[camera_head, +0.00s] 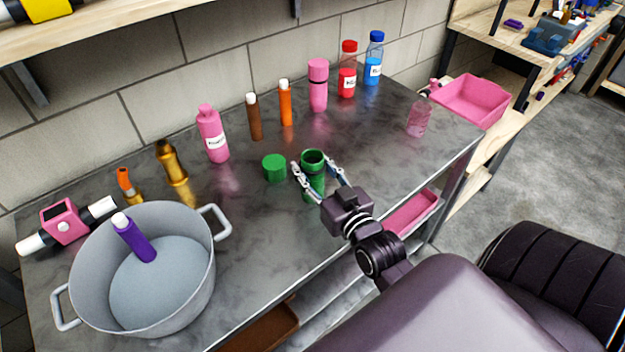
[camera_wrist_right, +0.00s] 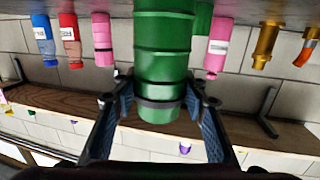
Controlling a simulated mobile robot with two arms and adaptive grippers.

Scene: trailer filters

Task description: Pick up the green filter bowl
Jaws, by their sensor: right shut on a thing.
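The green filter bowl (camera_head: 313,184) is an open-topped green cylinder standing upright on the dark metal table (camera_head: 262,229). My right gripper (camera_head: 319,178) has its two fingers around the bowl, one on each side, and is shut on it. In the right wrist view the bowl (camera_wrist_right: 163,60) fills the middle between the fingers (camera_wrist_right: 163,106), and that picture is upside down. A green cap-like piece (camera_head: 274,167) sits on the table just left of the bowl. My left gripper is not in view.
A big grey pot (camera_head: 85,300) with a purple bottle (camera_head: 135,238) stands at the left. Several bottles, including a pink one (camera_head: 212,135) and a red one (camera_head: 347,72), line the back. A pink bin (camera_head: 473,101) is at the right. The table's front middle is clear.

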